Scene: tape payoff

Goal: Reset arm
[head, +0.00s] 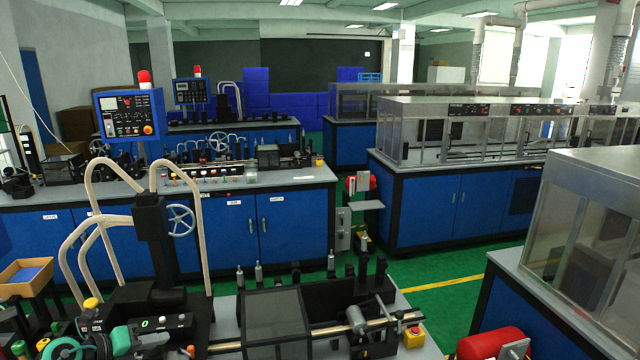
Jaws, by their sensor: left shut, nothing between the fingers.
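My right gripper is not in view. The near machine (272,318) has a dark flat panel, a metal rail and black fittings. No tape can be made out.
Pale curved tubes (97,222) rise at the left near a handwheel (180,220). An orange tray (27,277) stands at the left edge. A yellow box with a red button (413,337) and a red cylinder (490,343) are at the lower right.

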